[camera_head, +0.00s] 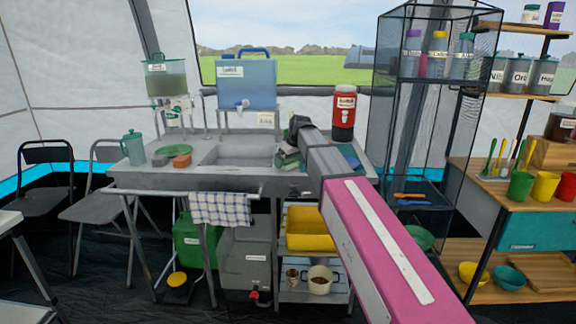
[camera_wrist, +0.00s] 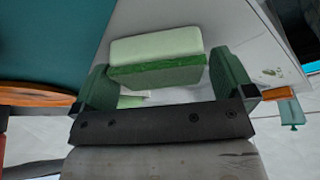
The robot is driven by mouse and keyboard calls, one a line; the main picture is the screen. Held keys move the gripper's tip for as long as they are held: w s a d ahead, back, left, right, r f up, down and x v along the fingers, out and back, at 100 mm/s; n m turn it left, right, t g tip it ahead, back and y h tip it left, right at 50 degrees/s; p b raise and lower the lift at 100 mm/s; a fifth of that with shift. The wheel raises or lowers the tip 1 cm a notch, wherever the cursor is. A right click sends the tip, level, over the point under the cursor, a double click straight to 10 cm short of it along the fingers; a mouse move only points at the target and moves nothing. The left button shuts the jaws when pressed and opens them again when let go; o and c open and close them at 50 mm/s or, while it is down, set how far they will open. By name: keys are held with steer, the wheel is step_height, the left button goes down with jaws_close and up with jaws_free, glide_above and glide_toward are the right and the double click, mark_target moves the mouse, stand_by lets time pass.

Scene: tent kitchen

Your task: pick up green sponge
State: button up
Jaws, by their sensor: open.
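The green sponge (camera_wrist: 155,58), pale green with a darker green scouring layer along one side, shows in the wrist view. My gripper (camera_wrist: 163,72) is open, with one green finger on each side of the sponge. Small gaps appear between the sponge and the fingers, and whether either finger touches it is unclear. In the head view my gripper (camera_head: 287,157) is at the right part of the sink counter. The green shapes there are small and blend together, so I cannot separate sponge from fingers.
The sink counter (camera_head: 150,180) holds a grey-green pitcher (camera_head: 132,148), a blue water container (camera_head: 247,82) and a red drink dispenser (camera_head: 344,113) near my arm. A dark mesh shelf (camera_head: 425,130) stands close to its right. The sink basin (camera_head: 238,154) is left of my gripper.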

steer(key=shift+w+a+f, duration=0.1)
steer(key=shift+f, duration=0.2)
steer(key=c, duration=0.9)
steer(key=shift+r, duration=0.1)
step_height(320, 180, up, 4)
steer(key=shift+r, duration=0.2)
steer(key=s+a+r, duration=0.2)
steer(key=s, duration=0.1)
steer(key=s+a+r, duration=0.2)
steer(key=s+a, duration=0.1)
steer(key=s+a+r, duration=0.2)
steer(key=shift+s+a+r, duration=0.25)
steer(key=shift+s+a, duration=0.1)
steer(key=shift+s, duration=0.05)
steer(key=shift+o, duration=0.7)
